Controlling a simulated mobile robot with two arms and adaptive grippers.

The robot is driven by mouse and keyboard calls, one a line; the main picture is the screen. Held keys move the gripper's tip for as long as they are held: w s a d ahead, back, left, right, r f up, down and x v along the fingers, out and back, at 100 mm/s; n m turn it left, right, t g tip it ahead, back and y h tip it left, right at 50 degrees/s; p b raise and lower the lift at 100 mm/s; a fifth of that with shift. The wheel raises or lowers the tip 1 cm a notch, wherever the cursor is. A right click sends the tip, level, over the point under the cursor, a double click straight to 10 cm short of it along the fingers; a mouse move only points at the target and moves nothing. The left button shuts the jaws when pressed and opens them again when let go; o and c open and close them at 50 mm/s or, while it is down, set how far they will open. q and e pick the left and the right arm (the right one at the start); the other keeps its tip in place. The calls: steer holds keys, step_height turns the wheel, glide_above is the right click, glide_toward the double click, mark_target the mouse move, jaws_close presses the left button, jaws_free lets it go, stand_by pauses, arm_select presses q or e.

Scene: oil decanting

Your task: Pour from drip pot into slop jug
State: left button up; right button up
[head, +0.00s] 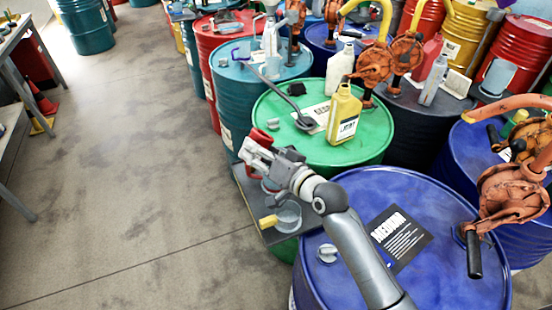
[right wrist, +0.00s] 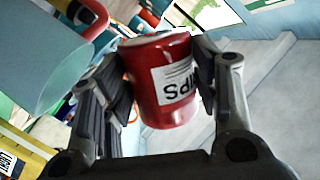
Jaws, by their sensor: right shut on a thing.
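My right gripper (head: 257,152) is shut on a small red pot (right wrist: 160,82) with a white label that appears upside down in the right wrist view. The red pot shows only partly in the head view, in front of the gripper. The pot is held above the low grey shelf beside the green drum. I cannot tell which jug is the slop jug, or whether liquid flows. My left gripper is out of view.
The grey shelf (head: 247,205) juts from the drums. The green drum (head: 272,105) carries a yellow bottle (head: 344,114) and a dark ladle-like tool (head: 290,102). A blue drum (head: 345,200) and orange hand pump (head: 512,190) are at right.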

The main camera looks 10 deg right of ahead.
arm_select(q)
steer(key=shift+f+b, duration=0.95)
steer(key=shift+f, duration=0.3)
arm_select(e)
steer(key=shift+f+m+y, duration=0.3)
steer(key=shift+f+m, duration=0.4)
steer(key=shift+m, duration=0.4)
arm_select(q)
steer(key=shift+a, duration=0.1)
arm_select(e)
steer(key=shift+a+r+m, duration=0.1)
steer(key=shift+r+m, duration=0.3)
steer(key=shift+m, duration=0.5)
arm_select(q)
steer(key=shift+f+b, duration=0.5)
arm_select(e)
steer(key=shift+f+m+y, duration=0.35)
steer(key=shift+m+y, duration=0.05)
steer(key=shift+m, duration=0.1)
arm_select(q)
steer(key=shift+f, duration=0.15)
arm_select(e)
steer(key=shift+f, duration=0.1)
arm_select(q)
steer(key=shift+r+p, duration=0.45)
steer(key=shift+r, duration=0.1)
arm_select(e)
steer(key=shift+w+d+r+m, duration=0.25)
steer(key=shift+d+r+m, duration=0.25)
steer(key=shift+m, duration=0.5)
